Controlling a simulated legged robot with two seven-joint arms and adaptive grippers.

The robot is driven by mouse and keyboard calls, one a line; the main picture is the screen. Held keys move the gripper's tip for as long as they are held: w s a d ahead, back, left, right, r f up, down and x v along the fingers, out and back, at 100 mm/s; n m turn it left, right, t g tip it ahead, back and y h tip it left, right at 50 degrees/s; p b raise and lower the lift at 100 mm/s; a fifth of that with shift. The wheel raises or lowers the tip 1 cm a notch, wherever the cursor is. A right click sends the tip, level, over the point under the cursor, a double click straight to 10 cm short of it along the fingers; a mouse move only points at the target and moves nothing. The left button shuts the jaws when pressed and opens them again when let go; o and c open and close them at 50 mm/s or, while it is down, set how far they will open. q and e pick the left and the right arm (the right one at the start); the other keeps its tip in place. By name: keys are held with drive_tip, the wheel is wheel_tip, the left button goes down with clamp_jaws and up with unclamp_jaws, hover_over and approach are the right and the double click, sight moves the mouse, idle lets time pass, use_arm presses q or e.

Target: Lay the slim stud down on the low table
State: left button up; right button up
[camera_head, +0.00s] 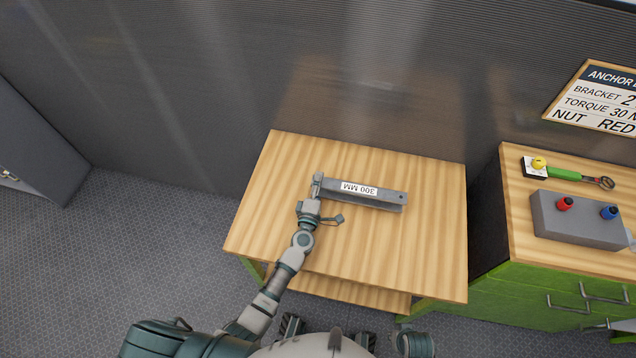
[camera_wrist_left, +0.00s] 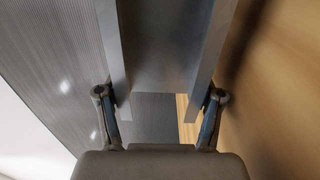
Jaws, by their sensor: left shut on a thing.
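My left gripper (camera_head: 317,186) is shut on the stud's left end. In the left wrist view, the stud (camera_wrist_left: 160,50) runs between the two fingers (camera_wrist_left: 160,112). I cannot tell for certain whether its underside touches the tabletop. My right gripper does not show.
A green cabinet with a wooden top (camera_head: 515,215) stands to the right across a narrow gap. It carries a grey box (camera_head: 580,222) with red and blue knobs and a green-handled tool (camera_head: 566,174). A grey wall is behind. The table's front is clear.

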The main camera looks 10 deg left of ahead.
use_arm(q)
drive_tip(key=shift+d+f, duration=0.1)
drive_tip(key=shift+d, duration=0.05)
drive_tip(key=shift+f, duration=0.1)
drive_tip(key=shift+a+f+b, duration=0.2)
drive_tip(key=shift+b, duration=0.1)
drive_tip(key=o, duration=1.4)
drive_tip(key=shift+s+d+f, duration=0.1)
drive_tip(key=shift+s+f, duration=0.1)
drive_tip(key=shift+f, duration=0.1)
drive_tip(key=s, duration=1.1)
drive_tip(key=shift+s, duration=0.4)
drive_tip(key=shift+r, duration=0.15)
